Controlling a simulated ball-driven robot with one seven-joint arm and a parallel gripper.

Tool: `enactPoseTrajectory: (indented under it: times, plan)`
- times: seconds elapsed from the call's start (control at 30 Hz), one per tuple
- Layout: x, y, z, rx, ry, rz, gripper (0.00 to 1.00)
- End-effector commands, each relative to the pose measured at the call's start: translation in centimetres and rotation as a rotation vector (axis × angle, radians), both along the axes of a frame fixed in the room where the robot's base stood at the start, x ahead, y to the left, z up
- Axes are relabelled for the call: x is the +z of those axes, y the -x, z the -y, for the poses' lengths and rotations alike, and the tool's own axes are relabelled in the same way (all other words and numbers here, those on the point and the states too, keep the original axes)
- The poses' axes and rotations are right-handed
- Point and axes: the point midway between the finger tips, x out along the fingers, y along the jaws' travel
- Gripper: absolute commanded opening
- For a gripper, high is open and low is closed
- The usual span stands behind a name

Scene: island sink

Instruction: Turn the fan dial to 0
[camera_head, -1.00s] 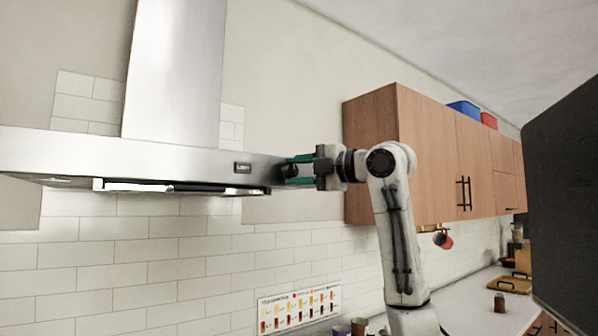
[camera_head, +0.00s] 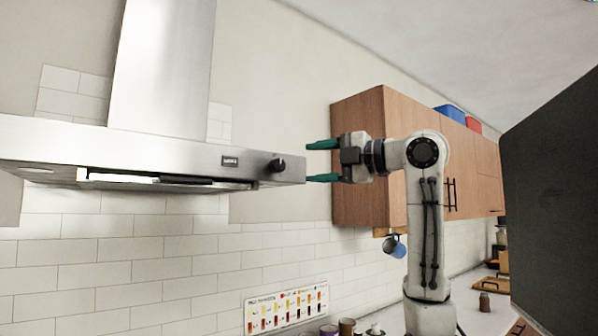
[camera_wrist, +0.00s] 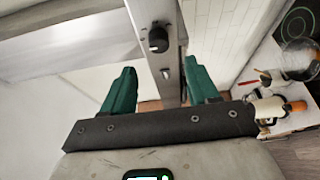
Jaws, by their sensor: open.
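The fan dial (camera_head: 277,165) is a round black knob on the front strip of the steel range hood (camera_head: 130,150), near its right end. My gripper (camera_head: 322,161) has green fingers spread apart, just right of the hood's end, touching nothing that I can see. In the wrist view the gripper (camera_wrist: 160,88) is empty. The dial's numbers are too small to read.
Wooden wall cabinets (camera_head: 372,125) stand behind and right of my gripper. A large dark panel (camera_head: 560,190) fills the right edge. A colour chart (camera_head: 286,309) is on the tiled wall, with jars (camera_head: 346,327) on the counter below. The space below the hood is clear.

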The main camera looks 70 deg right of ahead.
Motion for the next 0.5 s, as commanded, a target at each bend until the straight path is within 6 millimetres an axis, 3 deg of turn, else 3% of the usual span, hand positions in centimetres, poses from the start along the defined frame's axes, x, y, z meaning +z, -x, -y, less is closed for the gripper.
enactPoseTrajectory:
  times: [0.2,0.5]
  plan:
    - [0.0,2.3,-0.4,0.000,-0.001,0.001,0.59]
    - [0.1,2.5,-0.4,0.001,-0.001,0.000,0.59]
